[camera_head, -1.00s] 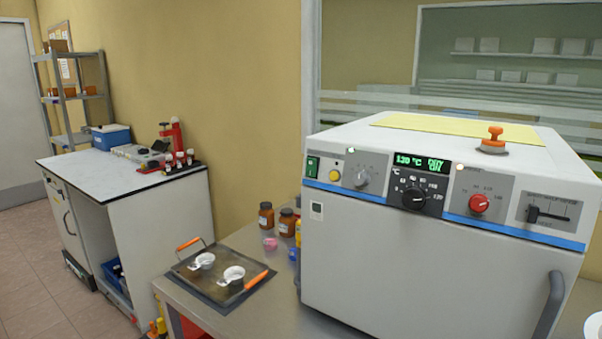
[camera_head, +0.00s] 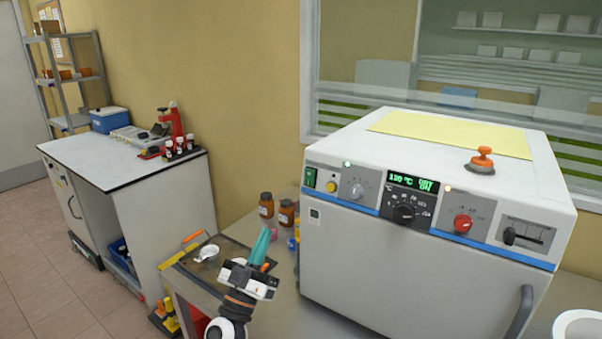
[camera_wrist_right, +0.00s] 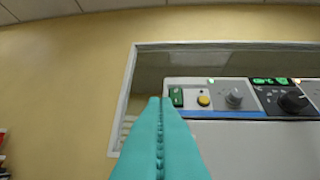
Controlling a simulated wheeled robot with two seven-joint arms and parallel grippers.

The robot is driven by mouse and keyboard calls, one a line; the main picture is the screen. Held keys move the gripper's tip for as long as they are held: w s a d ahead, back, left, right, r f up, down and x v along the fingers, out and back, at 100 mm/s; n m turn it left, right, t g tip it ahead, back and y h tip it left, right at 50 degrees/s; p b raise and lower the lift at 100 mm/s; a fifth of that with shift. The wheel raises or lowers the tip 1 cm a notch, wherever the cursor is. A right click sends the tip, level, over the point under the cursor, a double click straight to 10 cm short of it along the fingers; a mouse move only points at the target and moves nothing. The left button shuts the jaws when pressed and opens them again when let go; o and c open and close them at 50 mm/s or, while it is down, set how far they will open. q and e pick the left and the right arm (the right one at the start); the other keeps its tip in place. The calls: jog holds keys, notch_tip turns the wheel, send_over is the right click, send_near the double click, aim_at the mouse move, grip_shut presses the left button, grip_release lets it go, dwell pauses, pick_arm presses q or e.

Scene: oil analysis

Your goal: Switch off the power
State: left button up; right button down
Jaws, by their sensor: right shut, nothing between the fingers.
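The white oven (camera_head: 400,262) has a control panel along its upper front. A green power switch (camera_head: 310,177) sits at the panel's left end, beside a yellow button (camera_head: 331,187). The green display (camera_head: 413,183) is lit and reads about 130 °C. My right gripper (camera_head: 263,240), with teal fingers, is shut and empty, in front of and left of the oven, below the switch's level. In the right wrist view its fingertips (camera_wrist_right: 160,100) point up just left of the green switch (camera_wrist_right: 177,97), apparently apart from it. My left gripper is out of view.
A metal tray (camera_head: 185,260) with orange handles and a white cup (camera_head: 207,252) lies left of my right gripper, partly hidden by it. Brown bottles (camera_head: 266,205) stand beside the oven. A white bench (camera_head: 110,168) stands further left.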

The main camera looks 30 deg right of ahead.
aim_at(309, 178)
jog(key=r+m+g, duration=0.1)
jog(key=s+d+r+m+g+h, duration=0.1)
jog(key=g, duration=0.1)
jog(key=shift+s+r+m+h, duration=0.1)
jog(key=shift+r+m+h, duration=0.1)
jog(key=shift+m+h, duration=0.1)
jog(key=d+f+p+x, duration=0.2)
jog(key=p+x, duration=0.4)
jog(key=x, duration=0.6)
jog(key=shift+w+d, duration=0.2)
jog(key=shift+w, duration=0.3)
jog(key=shift+r, duration=0.1)
